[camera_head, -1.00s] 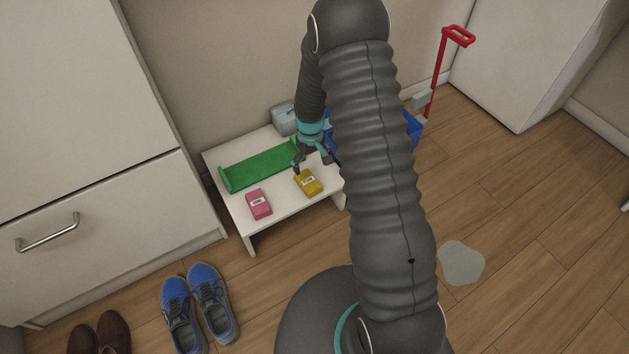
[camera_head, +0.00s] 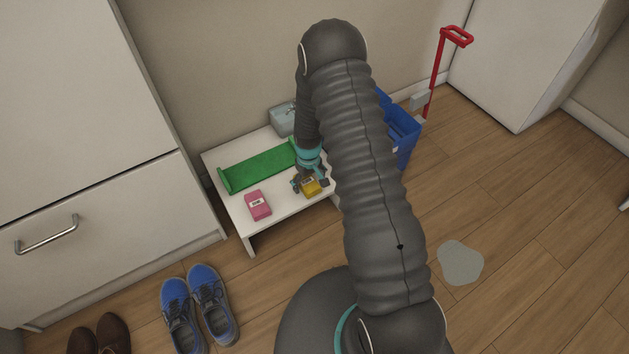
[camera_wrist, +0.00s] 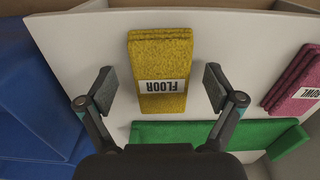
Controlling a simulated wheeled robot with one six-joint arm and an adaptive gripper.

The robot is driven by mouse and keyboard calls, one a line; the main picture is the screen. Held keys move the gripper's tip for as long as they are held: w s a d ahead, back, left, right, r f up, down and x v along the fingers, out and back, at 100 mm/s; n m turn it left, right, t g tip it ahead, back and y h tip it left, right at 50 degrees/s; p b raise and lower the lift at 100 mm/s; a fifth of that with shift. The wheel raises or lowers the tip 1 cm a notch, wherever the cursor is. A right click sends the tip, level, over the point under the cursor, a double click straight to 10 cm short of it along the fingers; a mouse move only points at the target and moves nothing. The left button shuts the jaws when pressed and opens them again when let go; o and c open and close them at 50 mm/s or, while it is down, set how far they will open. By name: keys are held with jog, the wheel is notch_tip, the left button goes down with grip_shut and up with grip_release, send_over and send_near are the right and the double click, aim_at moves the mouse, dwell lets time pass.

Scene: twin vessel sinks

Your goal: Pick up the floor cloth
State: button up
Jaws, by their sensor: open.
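The floor cloth (camera_wrist: 161,61) is a folded yellow cloth with a white label reading FLOOR. It lies on the low white bench (camera_head: 287,208). In the head view the yellow cloth (camera_head: 312,187) is partly covered by my gripper (camera_head: 309,180). In the wrist view my gripper (camera_wrist: 159,88) is open, with one finger on each side of the cloth's labelled end. There is a gap between each finger and the cloth. The height of the fingers above the bench is hard to tell.
A pink cloth (camera_head: 258,205) with a label lies left of the yellow one. A green tray-like piece (camera_head: 258,167) lies behind. A grey box (camera_head: 284,119) and a blue bin (camera_head: 404,135) stand close by. Shoes (camera_head: 198,306) and a grey puddle (camera_head: 460,263) are on the floor.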

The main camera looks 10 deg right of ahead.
aim_at(311, 183)
jog(key=c, duration=1.1)
jog(key=shift+c, duration=0.2)
jog(key=shift+r, duration=0.5)
jog(key=r, duration=0.3)
jog(key=shift+s+d+r, duration=0.15)
jog(key=shift+d+r, duration=0.15)
jog(key=shift+r, duration=0.05)
jog(key=s+d+r, duration=0.5)
jog(key=d+r, duration=0.1)
jog(key=d, duration=0.3)
jog(key=shift+s+d+r, duration=0.15)
jog(key=shift+d+r, duration=0.05)
jog(key=shift+d, duration=0.15)
